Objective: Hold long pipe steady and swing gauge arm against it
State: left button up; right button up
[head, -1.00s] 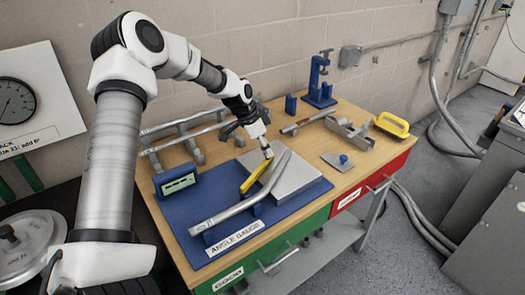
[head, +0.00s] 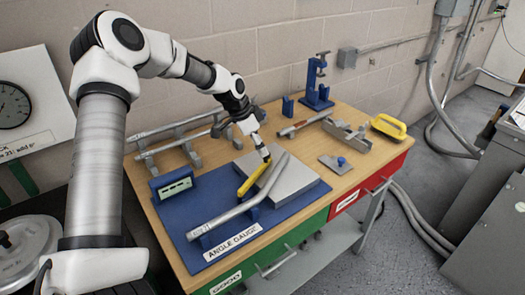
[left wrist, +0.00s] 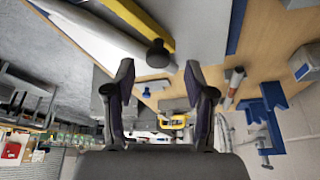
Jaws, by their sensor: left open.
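The long pipe (head: 232,215) is grey and bent, and lies across the blue angle gauge board (head: 190,229) on blue supports. The yellow gauge arm (head: 252,182) lies beside it, over a grey plate (head: 297,177). I cannot tell whether arm and pipe touch. My left gripper (head: 264,155) is at the far end of the gauge arm, pointing down. In the left wrist view its fingers (left wrist: 160,98) are apart with nothing between them. The yellow arm (left wrist: 142,22) and its black knob (left wrist: 157,54) show beyond the fingers, with the pipe (left wrist: 95,32) alongside. My right gripper is not in view.
A readout box (head: 174,184) stands at the board's left back. Several pipes lie on a rack (head: 190,150) behind. A blue stand (head: 318,85), a grey channel piece (head: 347,133), a yellow-handled tool (head: 390,125) and a blue-knobbed plate (head: 337,165) occupy the right side.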

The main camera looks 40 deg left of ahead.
pick_arm(q)
jog(key=v, duration=0.8)
jog(key=shift+s+a+r, duration=0.15)
jog(key=shift+a+r, duration=0.05)
jog(key=shift+r, duration=0.1)
